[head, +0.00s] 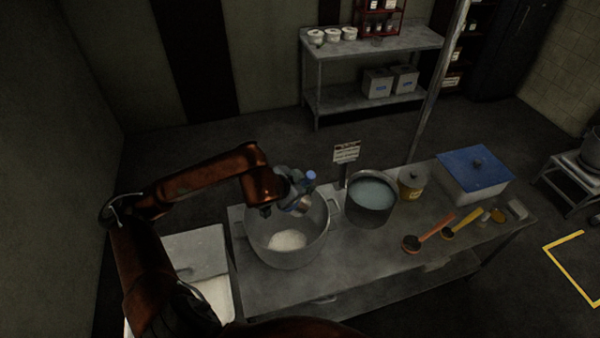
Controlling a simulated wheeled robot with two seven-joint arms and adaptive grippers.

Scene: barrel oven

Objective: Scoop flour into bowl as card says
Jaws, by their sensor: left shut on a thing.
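A large grey metal bowl (320,212) stands on the metal table with a small white heap of flour (287,240) in its bottom. My left gripper (294,198) is over the bowl, shut on a blue-handled scoop (311,176); the scoop's head is mostly hidden by the gripper. A white bin (192,245) with white flour inside stands at the table's left end. The card (346,152) stands behind the table items, its writing too small to read. An orange-handled scoop (434,228) and a yellow-handled scoop (468,220) lie on the table. My right gripper is not in view.
A pot of pale liquid (370,194) stands right of the bowl, beside a lidded tan jar (411,183). A white box with a blue lid (474,165) stands at the far right. The front of the table (320,282) is clear. A pole rises behind the table.

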